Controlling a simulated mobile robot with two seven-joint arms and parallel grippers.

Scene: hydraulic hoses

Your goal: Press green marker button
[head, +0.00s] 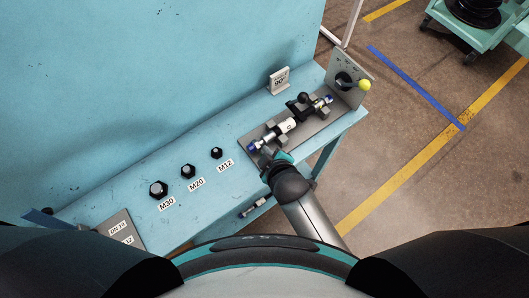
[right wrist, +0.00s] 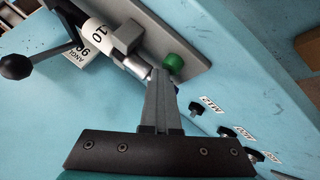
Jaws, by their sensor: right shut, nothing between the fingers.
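The green button (right wrist: 173,62) shows in the right wrist view as a round knob on the edge of the grey fixture plate (right wrist: 185,40). In the head view I cannot make it out; my gripper covers that area. My right gripper (head: 267,155) is shut and empty over the near left end of the plate in the head view. In the right wrist view its closed fingertips (right wrist: 160,76) are just below and left of the button in the picture. I cannot tell whether they touch it. My left gripper is not in view.
The fixture holds a white-sleeved fitting (head: 285,126) and a black ball-ended lever (head: 303,98). An upright plate with a yellow knob (head: 365,85) stands at its far end. Black hex parts (head: 188,171) sit along the blue bench. A 90-degree sign (head: 279,80) stands behind.

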